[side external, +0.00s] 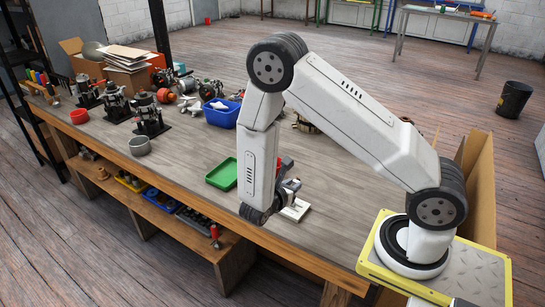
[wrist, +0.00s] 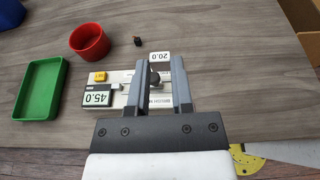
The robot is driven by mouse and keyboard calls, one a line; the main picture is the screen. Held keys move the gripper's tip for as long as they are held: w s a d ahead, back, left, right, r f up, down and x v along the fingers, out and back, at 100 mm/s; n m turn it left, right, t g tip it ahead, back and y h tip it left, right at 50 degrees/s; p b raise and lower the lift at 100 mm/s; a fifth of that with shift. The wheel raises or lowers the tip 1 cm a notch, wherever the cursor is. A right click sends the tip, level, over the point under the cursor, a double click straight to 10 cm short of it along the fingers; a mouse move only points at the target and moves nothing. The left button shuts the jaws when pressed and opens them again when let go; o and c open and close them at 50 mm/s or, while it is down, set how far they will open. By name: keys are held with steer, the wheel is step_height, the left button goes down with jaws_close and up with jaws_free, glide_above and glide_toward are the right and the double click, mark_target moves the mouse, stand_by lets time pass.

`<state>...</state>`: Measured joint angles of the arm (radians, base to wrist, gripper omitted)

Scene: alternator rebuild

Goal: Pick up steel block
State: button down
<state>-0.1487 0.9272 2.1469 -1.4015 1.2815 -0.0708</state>
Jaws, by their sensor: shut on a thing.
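My gripper (wrist: 161,64) is shut on a small pale block marked 20.0 (wrist: 160,57), which shows between the fingertips; I take it to be the steel block. I cannot tell whether the held block touches the plate. In the side view the plate (side external: 296,210) shows beside my wrist, and my arm mostly hides the gripper.
A green tray (wrist: 42,90) and a red cup (wrist: 89,41) stand left of the plate. A small dark part (wrist: 137,40) lies near the cup. A blue bin (side external: 222,115) and several machine parts are farther off.

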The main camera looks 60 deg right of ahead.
steer(key=s+a+r, duration=0.1)
steer(key=s+r, duration=0.1)
steer(key=s, duration=0.3)
steer(key=shift+s+a+r, duration=0.3)
steer(key=shift+s+r, duration=0.05)
stand_by(0.4)
steer(key=w+a+r+n+t+y, duration=0.1)
steer(key=w+a+r+n+t, duration=0.1)
steer(key=w+r+n+t, duration=0.3)
steer(key=w+a+r+n+t+y, duration=0.1)
steer(key=w+t, duration=0.2)
steer(key=w, duration=0.4)
steer(key=w+a+r+n+t+y, duration=0.6)
steer(key=w+a+r+n+y, duration=0.1)
steer(key=r, duration=0.5)
steer(key=shift+a+n+y, duration=0.25)
steer(key=shift+n+y, duration=0.45)
steer(key=shift+n, duration=0.1)
steer(key=shift+w+f, duration=0.1)
